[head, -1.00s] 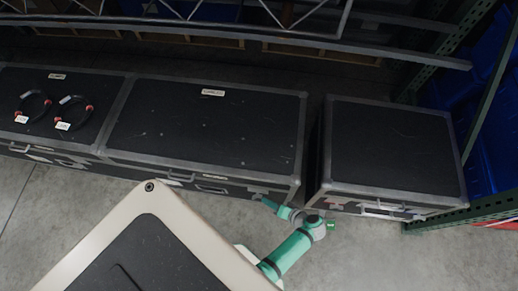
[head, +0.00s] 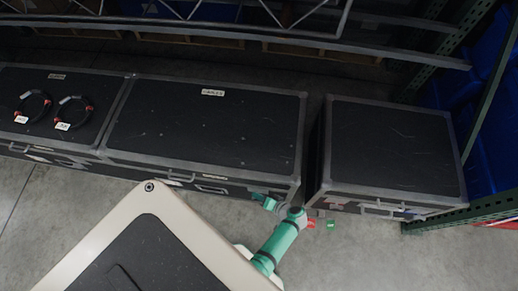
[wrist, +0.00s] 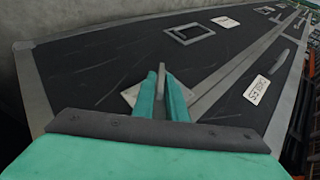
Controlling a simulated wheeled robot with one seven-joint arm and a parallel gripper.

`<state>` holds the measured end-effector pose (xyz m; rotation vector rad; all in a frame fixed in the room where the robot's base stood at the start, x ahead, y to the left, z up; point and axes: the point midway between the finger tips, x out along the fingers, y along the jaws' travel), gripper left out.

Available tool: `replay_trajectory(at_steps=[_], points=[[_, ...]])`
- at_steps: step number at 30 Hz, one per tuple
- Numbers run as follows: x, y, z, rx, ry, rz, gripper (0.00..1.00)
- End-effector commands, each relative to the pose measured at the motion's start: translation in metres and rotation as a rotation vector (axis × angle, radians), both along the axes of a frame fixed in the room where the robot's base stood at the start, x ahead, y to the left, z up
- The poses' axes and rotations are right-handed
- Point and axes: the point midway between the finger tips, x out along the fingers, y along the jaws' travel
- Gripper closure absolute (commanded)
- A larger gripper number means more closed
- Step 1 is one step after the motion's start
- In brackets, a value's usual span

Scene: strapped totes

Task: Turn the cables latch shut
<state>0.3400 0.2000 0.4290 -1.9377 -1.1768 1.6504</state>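The cables case (head: 205,125) is the long black case in the middle, with a CABLES label (head: 213,92) on its lid. A CABLES label (wrist: 257,88) also shows on its front in the wrist view. My gripper (head: 262,199) is at the right end of that front. In the wrist view, my gripper (wrist: 163,90) has its two green fingers close on either side of the grey cables latch (wrist: 162,73), seemingly pressed on it. The latch's pale plate (wrist: 130,95) is partly hidden behind the fingers. The latch handle looks angled to the case's seam.
Another black case (head: 392,150) stands right of a narrow gap. The left case (head: 55,85) carries two coiled cables (head: 73,112). Grey floor (head: 420,265) is open in front; shelving stands behind.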

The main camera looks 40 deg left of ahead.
Motion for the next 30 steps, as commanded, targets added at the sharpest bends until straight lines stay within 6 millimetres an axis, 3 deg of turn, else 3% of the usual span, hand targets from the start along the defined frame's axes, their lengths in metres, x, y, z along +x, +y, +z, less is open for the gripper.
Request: replay_trajectory(at_steps=[10, 30], points=[[-0.0005, -0.0009, -0.0018, 0.028, 0.022, 0.002, 1.0], [-0.0008, -0.0032, -0.007, 0.305, 0.196, 0.002, 1.0]])
